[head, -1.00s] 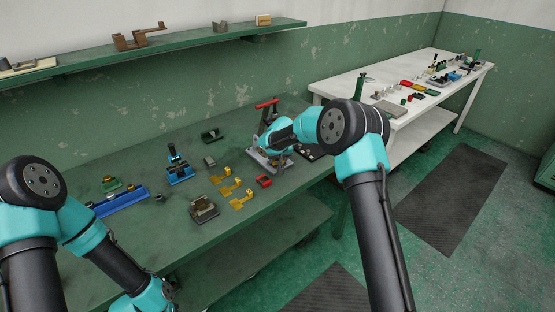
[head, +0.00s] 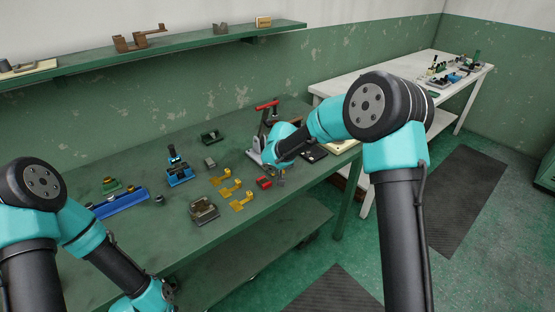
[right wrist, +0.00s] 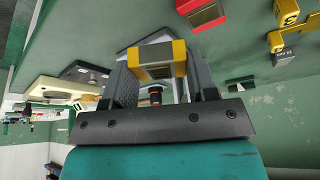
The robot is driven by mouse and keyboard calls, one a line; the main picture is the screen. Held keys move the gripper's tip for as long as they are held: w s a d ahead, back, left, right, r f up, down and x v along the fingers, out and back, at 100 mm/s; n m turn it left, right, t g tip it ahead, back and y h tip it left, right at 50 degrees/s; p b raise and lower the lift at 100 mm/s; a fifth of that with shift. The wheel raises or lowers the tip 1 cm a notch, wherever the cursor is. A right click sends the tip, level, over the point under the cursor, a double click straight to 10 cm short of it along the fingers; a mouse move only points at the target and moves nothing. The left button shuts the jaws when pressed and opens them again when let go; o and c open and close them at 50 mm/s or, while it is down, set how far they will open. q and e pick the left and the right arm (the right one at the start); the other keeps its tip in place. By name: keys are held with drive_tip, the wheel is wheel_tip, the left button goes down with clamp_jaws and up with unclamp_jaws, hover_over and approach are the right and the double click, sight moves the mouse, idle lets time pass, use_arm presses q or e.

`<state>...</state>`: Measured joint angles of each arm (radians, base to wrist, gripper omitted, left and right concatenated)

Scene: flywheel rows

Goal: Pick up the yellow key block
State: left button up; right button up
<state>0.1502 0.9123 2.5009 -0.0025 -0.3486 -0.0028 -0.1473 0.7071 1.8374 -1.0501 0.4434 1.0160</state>
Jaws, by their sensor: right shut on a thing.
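The yellow key block (right wrist: 157,60) is between the two fingers of my right gripper (right wrist: 158,78) in the right wrist view. The fingers are shut on its sides, and its middle face looks dark and metallic. In the head view my right gripper (head: 280,181) is just right of the red block (head: 263,182), near the bench's front edge. The held block is too small and covered to make out there. My left arm comes in at the lower left of the head view, and its fingers are out of the picture.
Several yellow pieces (head: 230,188) lie left of the red block, with a dark metal fixture (head: 204,210) in front. A blue fixture (head: 179,171) and a blue rail (head: 119,204) stand further left. A red-handled press (head: 265,115) stands behind my right gripper.

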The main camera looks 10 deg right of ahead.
drive_tip(key=s, duration=0.2)
drive_tip(key=s+a, duration=0.1)
drive_tip(key=s, duration=0.3)
drive_tip(key=shift+s+a+r, duration=0.1)
drive_tip(key=shift+a+r, duration=0.25)
